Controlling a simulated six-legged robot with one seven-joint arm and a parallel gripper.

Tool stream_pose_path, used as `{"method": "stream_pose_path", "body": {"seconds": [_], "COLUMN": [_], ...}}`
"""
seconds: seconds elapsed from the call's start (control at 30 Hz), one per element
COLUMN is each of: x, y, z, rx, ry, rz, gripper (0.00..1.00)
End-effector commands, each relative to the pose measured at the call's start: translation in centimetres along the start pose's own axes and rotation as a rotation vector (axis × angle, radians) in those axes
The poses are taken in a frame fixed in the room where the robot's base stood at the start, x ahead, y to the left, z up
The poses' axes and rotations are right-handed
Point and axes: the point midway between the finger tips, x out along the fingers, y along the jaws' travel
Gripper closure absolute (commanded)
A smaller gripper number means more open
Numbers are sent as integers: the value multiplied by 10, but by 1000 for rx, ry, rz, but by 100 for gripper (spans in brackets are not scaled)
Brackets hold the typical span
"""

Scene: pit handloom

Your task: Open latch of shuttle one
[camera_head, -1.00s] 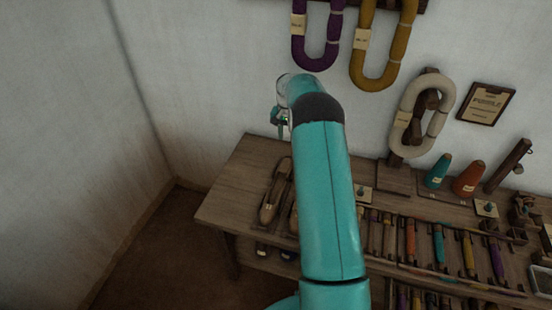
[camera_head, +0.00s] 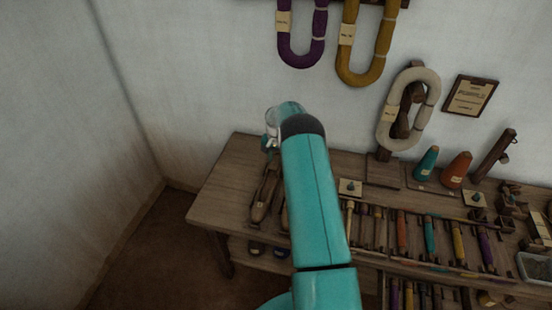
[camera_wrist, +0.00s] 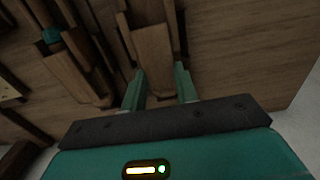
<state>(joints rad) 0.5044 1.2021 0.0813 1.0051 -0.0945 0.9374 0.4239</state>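A long wooden shuttle (camera_head: 264,196) lies at the left end of the workbench. A second shuttle (camera_head: 285,216) beside it is mostly hidden by my arm. I cannot read which is shuttle one. My gripper (camera_head: 270,146) is above the far end of the left shuttle in the head view; its fingertips are not clear there. In the wrist view my gripper (camera_wrist: 160,85) has two teal fingers spread apart, with a wooden shuttle body (camera_wrist: 152,48) in line with the gap between them. Contact cannot be told. Another shuttle (camera_wrist: 62,62) with a teal part lies to the left. No latch can be made out.
The workbench (camera_head: 222,185) is crowded with coloured bobbins in a rack (camera_head: 430,238). Teal (camera_head: 427,163) and orange (camera_head: 456,170) cones stand behind. Yarn skeins (camera_head: 362,70) hang on the wall. The bench's left end is bare.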

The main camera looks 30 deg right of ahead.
Motion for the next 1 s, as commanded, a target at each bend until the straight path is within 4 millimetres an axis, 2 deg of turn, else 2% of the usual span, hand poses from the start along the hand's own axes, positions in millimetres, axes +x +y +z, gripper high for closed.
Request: {"method": "stream_pose_path", "body": {"seconds": [0.27,0.43,0.77,1.0], "x": [2,2,2,2], "y": [0,0,0,0], "z": [0,0,0,0], "rx": [0,0,-15,-103], "ry": [0,0,0,0], "rz": [0,0,0,-1], "gripper": [71,100,100,100]}}
